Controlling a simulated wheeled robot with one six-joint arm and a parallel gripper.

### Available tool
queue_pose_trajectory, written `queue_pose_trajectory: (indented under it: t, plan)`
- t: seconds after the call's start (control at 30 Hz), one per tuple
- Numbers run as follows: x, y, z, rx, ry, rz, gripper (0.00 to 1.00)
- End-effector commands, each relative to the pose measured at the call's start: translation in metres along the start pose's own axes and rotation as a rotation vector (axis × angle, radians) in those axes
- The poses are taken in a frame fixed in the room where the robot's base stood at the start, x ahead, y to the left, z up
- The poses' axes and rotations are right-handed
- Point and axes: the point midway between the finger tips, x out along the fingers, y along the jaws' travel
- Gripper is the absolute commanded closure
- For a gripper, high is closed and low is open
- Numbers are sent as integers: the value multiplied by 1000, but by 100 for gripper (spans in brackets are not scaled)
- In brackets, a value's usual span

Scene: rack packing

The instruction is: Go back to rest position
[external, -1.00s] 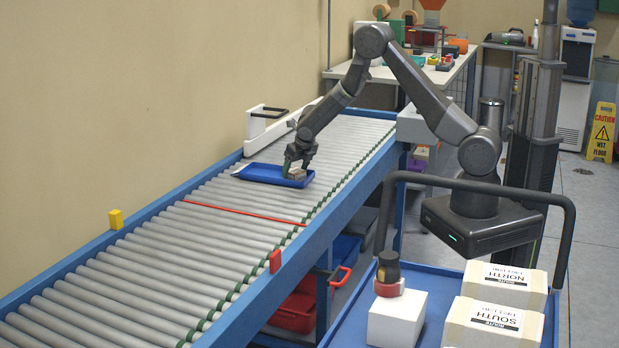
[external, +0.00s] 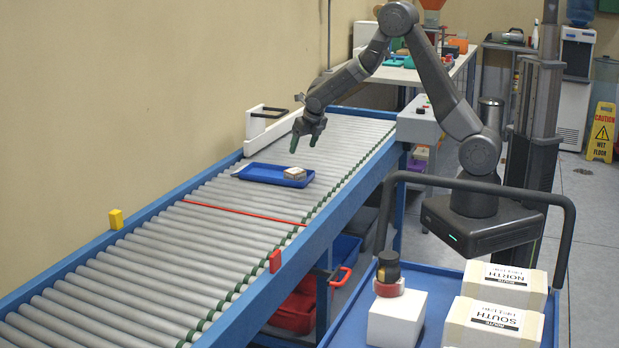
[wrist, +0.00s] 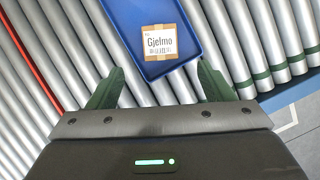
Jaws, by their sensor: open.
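My gripper (external: 308,142) is open and empty, raised above the roller conveyor behind the blue tray. Its two green-tipped fingers also show apart in the wrist view (wrist: 160,85). The blue tray (external: 255,174) lies on the rollers, and its floor shows in the wrist view (wrist: 155,12). A small box (external: 295,173) sits in the tray near its right end. In the wrist view the box (wrist: 160,42) carries a white label reading "Gjelmo" and lies clear of both fingers.
The roller conveyor (external: 150,262) has a red line (external: 240,212) across it and a white guide arm (external: 260,128) at its left edge. A blue cart (external: 440,275) holds boxes marked NORTH and SOUTH, plus a white box (external: 397,318) with stacked round items. A worktable stands behind.

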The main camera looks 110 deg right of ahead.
Motion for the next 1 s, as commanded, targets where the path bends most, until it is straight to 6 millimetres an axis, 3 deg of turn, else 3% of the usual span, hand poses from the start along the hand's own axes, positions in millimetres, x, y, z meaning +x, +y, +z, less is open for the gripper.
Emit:
queue_pose_trajectory:
  t: [0.27, 0.93, 1.0]
  plan:
    - [15, 0, 0, 0, 0, -1, 26]
    - [127, 0, -2, 0, 2, 0, 26]
    - [110, 0, 6, 1, -5, 1, 26]
